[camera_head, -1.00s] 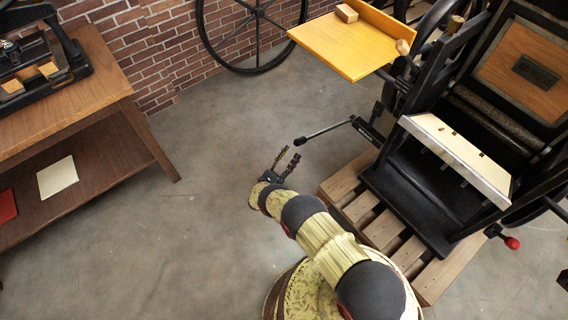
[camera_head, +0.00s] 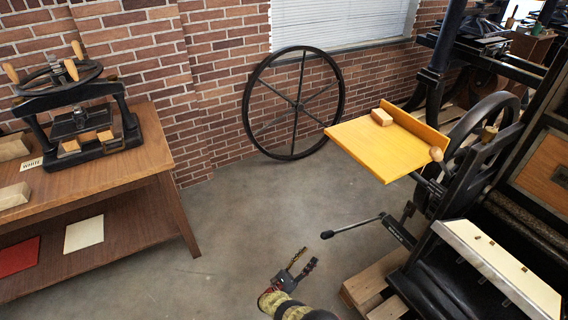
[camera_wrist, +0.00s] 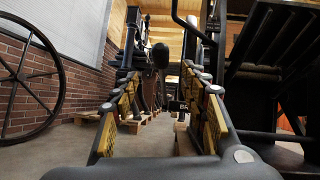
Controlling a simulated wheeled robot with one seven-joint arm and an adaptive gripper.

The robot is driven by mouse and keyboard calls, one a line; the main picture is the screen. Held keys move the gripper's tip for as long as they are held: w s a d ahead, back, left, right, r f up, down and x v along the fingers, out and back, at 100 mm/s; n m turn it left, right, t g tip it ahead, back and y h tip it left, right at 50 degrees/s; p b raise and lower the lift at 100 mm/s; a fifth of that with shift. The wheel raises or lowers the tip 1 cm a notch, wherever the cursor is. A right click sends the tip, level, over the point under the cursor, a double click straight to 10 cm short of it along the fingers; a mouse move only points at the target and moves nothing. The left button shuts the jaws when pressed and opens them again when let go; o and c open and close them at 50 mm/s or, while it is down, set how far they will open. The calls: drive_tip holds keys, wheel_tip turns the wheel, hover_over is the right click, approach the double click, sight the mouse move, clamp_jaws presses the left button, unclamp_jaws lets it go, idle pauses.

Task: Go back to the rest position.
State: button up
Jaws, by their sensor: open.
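My gripper (camera_head: 301,264) is at the bottom middle of the head view, over the bare grey floor. Its two dark fingers are spread apart with nothing between them. In the wrist view the open fingers (camera_wrist: 160,105) with yellowish pads point ahead, toward the space beside the large press. A black lever handle (camera_head: 352,228) of that press lies just beyond and to the right of my gripper, apart from it in the head view. Much of my arm is out of view below.
The large black press (camera_head: 460,285) stands on a wooden pallet (camera_head: 372,282) at right. A yellow board (camera_head: 378,150) carries a wooden block (camera_head: 382,117). A spoked wheel (camera_head: 297,103) leans on the brick wall. A wooden table (camera_head: 150,160) with a small press (camera_head: 75,115) is at left. Floor between is clear.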

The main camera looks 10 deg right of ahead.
drive_tip(key=s+d+f+m+g+y, duration=0.45)
drive_tip(key=s+d+f+g, duration=0.4)
drive_tip(key=f, duration=0.25)
drive_tip(key=s+a+r+m+g+y+p, duration=0.1)
drive_tip(key=s+a+r+m+g+y, duration=0.3)
drive_tip(key=r, duration=1)
drive_tip(key=s+a+r+m+g+y+p, duration=0.1)
drive_tip(key=a+r+m+y, duration=0.4)
drive_tip(key=r, duration=0.8)
drive_tip(key=s+a+r+m+g+y+p, duration=0.1)
drive_tip(key=s+r+m+g+y, duration=0.35)
drive_tip(key=r, duration=0.95)
drive_tip(key=s+r+m+t+y+p, duration=0.1)
drive_tip(key=s+r+t, duration=0.3)
drive_tip(key=r, duration=0.8)
drive_tip(key=s+r+m+t+y+p, duration=0.1)
drive_tip(key=s+r+m+t, duration=0.3)
drive_tip(key=s+r, duration=0.3)
drive_tip(key=s+r+m+t+y+p, duration=0.1)
drive_tip(key=s+r, duration=0.4)
drive_tip(key=r, duration=1.2)
drive_tip(key=m+t+p, duration=0.1)
drive_tip(key=t, duration=0.1)
drive_tip(key=shift+s+a+m+t, duration=0.25)
drive_tip(key=shift+s+m+t, duration=0.1)
drive_tip(key=shift+m+t, duration=0.05)
